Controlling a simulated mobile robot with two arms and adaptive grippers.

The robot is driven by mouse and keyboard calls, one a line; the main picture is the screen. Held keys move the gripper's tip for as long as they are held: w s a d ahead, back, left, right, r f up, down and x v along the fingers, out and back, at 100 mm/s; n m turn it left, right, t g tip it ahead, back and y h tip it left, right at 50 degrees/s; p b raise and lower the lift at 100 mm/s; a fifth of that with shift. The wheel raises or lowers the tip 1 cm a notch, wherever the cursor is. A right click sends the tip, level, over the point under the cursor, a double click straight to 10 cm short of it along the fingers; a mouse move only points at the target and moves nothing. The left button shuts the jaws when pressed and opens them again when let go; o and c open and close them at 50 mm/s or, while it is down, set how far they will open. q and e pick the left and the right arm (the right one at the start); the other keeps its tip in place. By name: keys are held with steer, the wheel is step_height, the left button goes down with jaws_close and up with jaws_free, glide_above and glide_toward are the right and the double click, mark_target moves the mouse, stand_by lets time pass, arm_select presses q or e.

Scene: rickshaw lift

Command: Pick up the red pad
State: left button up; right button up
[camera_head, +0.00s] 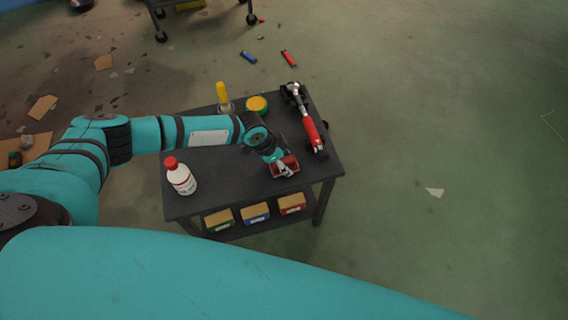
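The red pad (290,161) is a small dark red piece at the right front part of the dark table (230,180). My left gripper (285,169) points down right at the pad and covers part of it. Its fingers are small and partly hidden, so I cannot tell whether they are closed on the pad or only around it. I cannot tell whether the pad touches the tabletop. My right gripper is not in view.
A red-capped white bottle (180,176) stands at the table's left front. A red and black tool (309,125) lies along the right edge. A yellow-handled tool (222,95) and a yellow-green round tin (257,104) are at the back. Several coloured boxes (255,212) sit below.

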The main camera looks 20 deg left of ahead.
mark_target(287, 159)
arm_select(q)
steer(key=c, duration=0.5)
steer(key=shift+r, duration=0.1)
steer(key=shift+r, duration=0.6)
step_height(287, 159, up, 2)
steer(key=shift+r, duration=0.2)
steer(key=s, duration=0.5)
steer(key=s+a+p, duration=0.1)
steer(key=s, duration=0.4)
steer(key=s+a+r, duration=0.1)
steer(key=s, duration=0.5)
steer(key=shift+a+r, duration=0.1)
